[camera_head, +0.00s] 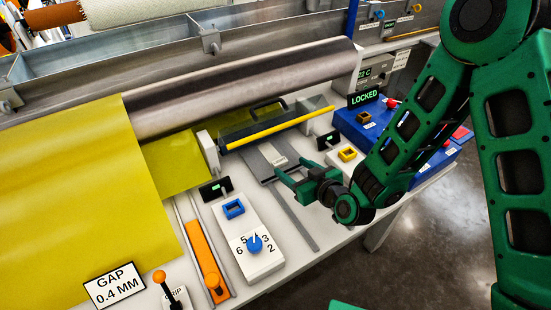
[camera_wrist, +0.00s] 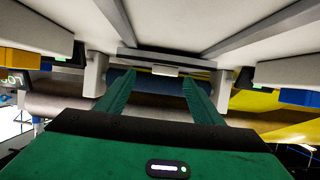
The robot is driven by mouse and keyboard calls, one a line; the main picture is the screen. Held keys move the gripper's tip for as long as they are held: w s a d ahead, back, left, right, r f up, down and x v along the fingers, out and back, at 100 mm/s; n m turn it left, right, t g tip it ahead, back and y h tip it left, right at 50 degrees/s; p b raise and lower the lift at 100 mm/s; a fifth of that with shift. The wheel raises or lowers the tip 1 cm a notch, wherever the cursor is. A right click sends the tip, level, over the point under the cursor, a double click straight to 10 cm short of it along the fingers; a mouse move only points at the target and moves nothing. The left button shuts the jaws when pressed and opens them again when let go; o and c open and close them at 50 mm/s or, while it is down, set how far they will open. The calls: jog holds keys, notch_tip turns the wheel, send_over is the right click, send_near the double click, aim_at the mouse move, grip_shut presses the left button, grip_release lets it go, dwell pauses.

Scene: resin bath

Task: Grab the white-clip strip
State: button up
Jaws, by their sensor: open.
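A flat grey strip (camera_head: 262,168) lies on the white bench, in front of a dark blue bar with a yellow edge (camera_head: 265,131). A small white piece (camera_head: 279,161), which looks like the white clip, sits on it. In the wrist view the white piece (camera_wrist: 165,70) shows beyond my fingertips, roughly between them. My green gripper (camera_head: 290,180) is over the bench, close to the near right side of the strip; in the wrist view its two fingers (camera_wrist: 156,76) are apart with nothing between them. Their height above the bench is hard to judge.
A dial block with a blue knob (camera_head: 254,244) and an orange slider (camera_head: 205,262) stand left of my gripper. A block with a yellow square (camera_head: 347,154), a blue box (camera_head: 350,125) and a "LOCKED" sign (camera_head: 364,98) are to the right. A metal roller (camera_head: 240,85) lies behind.

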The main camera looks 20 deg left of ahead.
aim_at(281, 161)
jog(key=shift+s+a+r+x, duration=0.1)
jog(key=shift+x, duration=0.75)
jog(key=shift+s+a+r+x, duration=0.1)
jog(key=shift+x, duration=0.8)
jog(key=shift+a+r+x, duration=0.1)
jog(key=shift+x, duration=0.75)
jog(key=shift+c, duration=0.6)
jog(key=c, duration=1)
